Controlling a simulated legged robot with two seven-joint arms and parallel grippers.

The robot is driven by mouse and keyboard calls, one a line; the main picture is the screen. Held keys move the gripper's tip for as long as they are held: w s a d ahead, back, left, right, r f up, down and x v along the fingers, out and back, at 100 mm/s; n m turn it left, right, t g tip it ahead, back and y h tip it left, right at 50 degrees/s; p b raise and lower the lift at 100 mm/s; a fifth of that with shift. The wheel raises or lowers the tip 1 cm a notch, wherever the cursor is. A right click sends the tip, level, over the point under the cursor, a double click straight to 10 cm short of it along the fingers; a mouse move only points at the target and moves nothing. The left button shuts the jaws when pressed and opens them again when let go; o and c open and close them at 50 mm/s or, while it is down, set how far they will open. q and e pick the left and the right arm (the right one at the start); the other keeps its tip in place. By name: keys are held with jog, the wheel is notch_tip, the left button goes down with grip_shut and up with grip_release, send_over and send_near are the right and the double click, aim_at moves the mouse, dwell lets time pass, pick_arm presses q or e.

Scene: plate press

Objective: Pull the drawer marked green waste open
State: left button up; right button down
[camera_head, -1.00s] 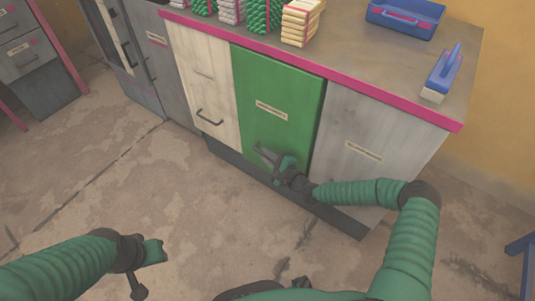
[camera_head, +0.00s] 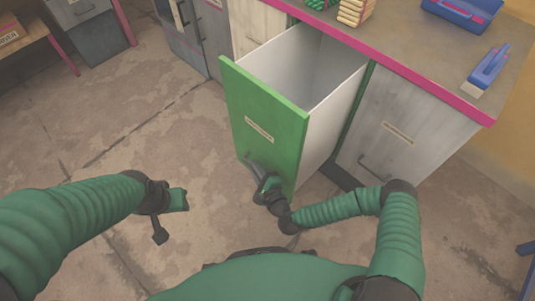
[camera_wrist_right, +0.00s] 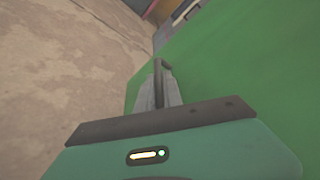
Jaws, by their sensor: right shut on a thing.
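The green-fronted drawer (camera_head: 262,125) with a small pale label stands pulled well out of the counter. Its white inside (camera_head: 305,65) is visible and looks empty. My right gripper (camera_head: 262,180) is at the lower part of the green front, shut on the drawer's dark handle (camera_head: 252,166). In the right wrist view the gripper's fingers (camera_wrist_right: 158,88) close around the handle bar (camera_wrist_right: 158,70) in front of the green panel (camera_wrist_right: 230,60). My left gripper (camera_head: 172,205) hangs over the floor at the left, away from the drawer; its jaw opening is unclear.
The counter top (camera_head: 420,45) with a pink edge carries a blue tray (camera_head: 462,12), a blue-handled brush (camera_head: 487,68) and stacked bundles (camera_head: 355,10). A grey front (camera_head: 400,130) is right of the drawer. Concrete floor (camera_head: 130,120) is clear at left.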

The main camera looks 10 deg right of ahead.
jog(key=shift+s+a+f, duration=0.15)
jog(key=shift+s+a, duration=0.6)
jog(key=shift+a, duration=0.15)
jog(key=c, duration=1.8)
grip_release()
jog(key=shift+o, duration=0.2)
jog(key=p+v, duration=0.5)
jog(key=v, duration=1.1)
jog(key=shift+s+p, duration=0.35)
